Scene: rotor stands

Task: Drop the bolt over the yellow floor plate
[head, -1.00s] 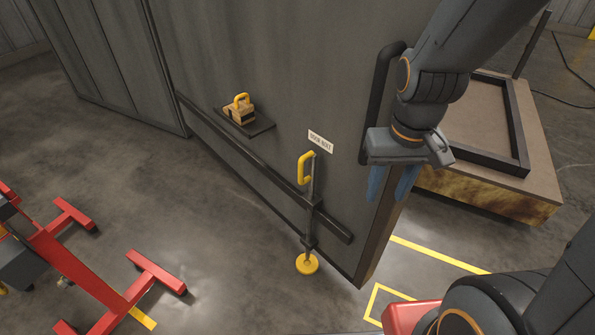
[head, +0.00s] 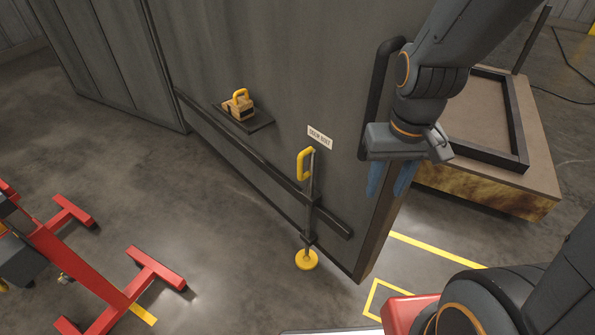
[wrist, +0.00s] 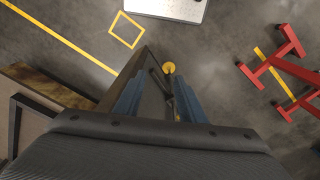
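The bolt (head: 310,190) is an upright dark rod with a yellow handle (head: 304,166) on the grey door panel, below a small white label. The yellow floor plate (head: 306,261) is a round disc under the rod; I cannot tell whether the rod's lower end touches it. My gripper (head: 389,190) is to the right of the bolt, by the door's edge, with its blue fingers apart and pointing down. It is clear of the bolt handle. In the wrist view, the floor plate (wrist: 169,68) shows just beyond the open fingers (wrist: 160,92).
A black pull handle (head: 376,95) is on the door beside my arm. A shelf (head: 257,126) on the door holds a yellow-handled block (head: 240,106). A red stand (head: 75,265) is at the left, a framed brown platform (head: 535,175) at the right. Floor between stand and door is clear.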

